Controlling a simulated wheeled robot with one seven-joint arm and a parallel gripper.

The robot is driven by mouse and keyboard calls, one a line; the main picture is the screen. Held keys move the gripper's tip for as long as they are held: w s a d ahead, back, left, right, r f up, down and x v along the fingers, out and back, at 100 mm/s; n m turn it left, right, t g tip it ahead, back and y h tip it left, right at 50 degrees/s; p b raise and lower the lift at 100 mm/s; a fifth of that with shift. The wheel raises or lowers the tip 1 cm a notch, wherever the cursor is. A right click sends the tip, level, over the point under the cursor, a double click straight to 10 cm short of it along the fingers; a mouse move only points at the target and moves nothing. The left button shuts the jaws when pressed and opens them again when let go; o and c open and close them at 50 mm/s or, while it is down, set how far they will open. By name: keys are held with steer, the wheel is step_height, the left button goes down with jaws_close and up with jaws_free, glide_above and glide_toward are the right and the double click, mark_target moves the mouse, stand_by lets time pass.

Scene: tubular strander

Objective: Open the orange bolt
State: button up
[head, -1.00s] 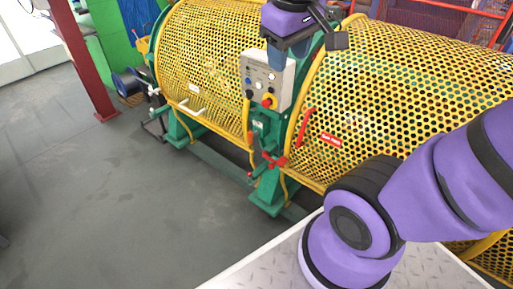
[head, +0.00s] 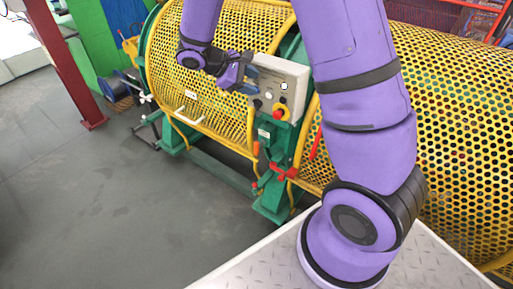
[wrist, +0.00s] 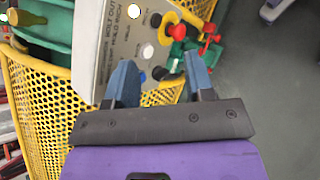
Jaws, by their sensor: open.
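A small upright orange handle (head: 256,149), which looks like the orange bolt, is on the green stand between the two yellow guards, below the control panel. I cannot pick it out surely in the wrist view. My gripper (head: 252,79) is open and empty in front of the left side of the grey control panel (head: 283,76), above the orange handle and apart from it. In the wrist view my gripper's blue fingers (wrist: 158,64) are spread, with the panel (wrist: 112,45) and its buttons just beyond. Contact with the panel cannot be told.
A red emergency button (head: 278,114) sits on the panel's lower edge. A red handle (head: 286,174) is lower on the green stand (head: 270,203). Perforated yellow guards (head: 440,105) flank the panel. The grey floor (head: 110,210) at left is clear.

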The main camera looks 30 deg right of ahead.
mark_target(255, 148)
steer(key=w+f+n+t+h, duration=0.25)
steer(key=f+n, duration=0.25)
steer(key=f, duration=0.8)
steer(key=w+a+f+n+t+h, duration=0.15)
steer(key=f+n+t, duration=0.3)
steer(key=f, duration=0.85)
steer(key=w+f+n+t+h, duration=0.25)
steer(key=f+n, duration=0.25)
steer(key=f, duration=0.8)
steer(key=x, duration=0.6)
steer(key=s+x, duration=0.1)
steer(key=x, duration=0.3)
steer(key=shift+w+d+r, duration=0.1)
steer(key=shift+d+r, duration=0.15)
steer(key=shift+d, duration=0.05)
steer(key=shift+c, duration=0.5)
